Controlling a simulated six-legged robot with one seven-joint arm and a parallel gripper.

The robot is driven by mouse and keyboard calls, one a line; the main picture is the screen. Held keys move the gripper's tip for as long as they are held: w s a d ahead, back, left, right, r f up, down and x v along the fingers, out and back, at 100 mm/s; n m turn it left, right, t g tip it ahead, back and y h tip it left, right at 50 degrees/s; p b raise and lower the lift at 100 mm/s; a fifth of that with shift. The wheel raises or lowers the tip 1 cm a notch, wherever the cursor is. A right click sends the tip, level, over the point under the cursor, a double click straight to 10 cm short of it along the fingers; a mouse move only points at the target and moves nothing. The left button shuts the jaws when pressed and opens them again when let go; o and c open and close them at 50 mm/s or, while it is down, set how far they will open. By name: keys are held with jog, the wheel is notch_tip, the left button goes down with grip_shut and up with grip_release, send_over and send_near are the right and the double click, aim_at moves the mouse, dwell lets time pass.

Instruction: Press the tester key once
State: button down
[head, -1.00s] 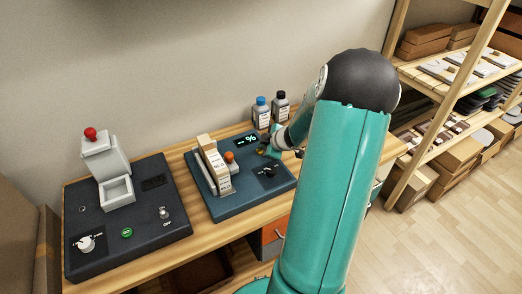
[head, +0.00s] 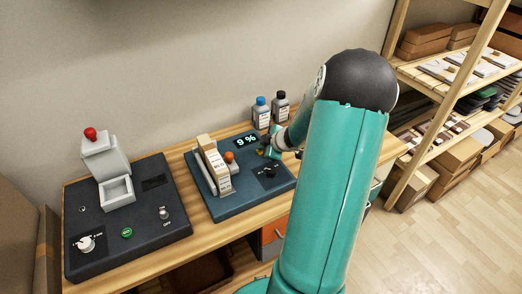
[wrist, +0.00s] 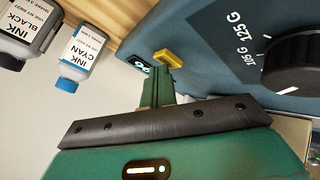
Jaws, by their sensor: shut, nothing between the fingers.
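The blue tester (head: 222,208) stands on the wooden bench. Its display (head: 246,141) reads 9 %. A yellow key (wrist: 176,57) shows beside the display (wrist: 141,63) in the wrist view. My gripper (wrist: 162,72) is shut and empty, its green fingertips right at the key's near side. I cannot tell whether they touch it or whether it is pushed in. In the head view my gripper (head: 274,150) is at the tester's back right, largely behind my arm.
A paper stack (head: 215,165) stands on the tester, near an orange knob (head: 231,155). A black dial (wrist: 305,65) lies right of the key. Ink bottles (head: 261,113) stand behind. A dark device (head: 150,225) stands left; shelves (head: 455,80) stand right.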

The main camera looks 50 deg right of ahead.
jog(key=shift+r, duration=0.75)
jog(key=shift+r, duration=2.5)
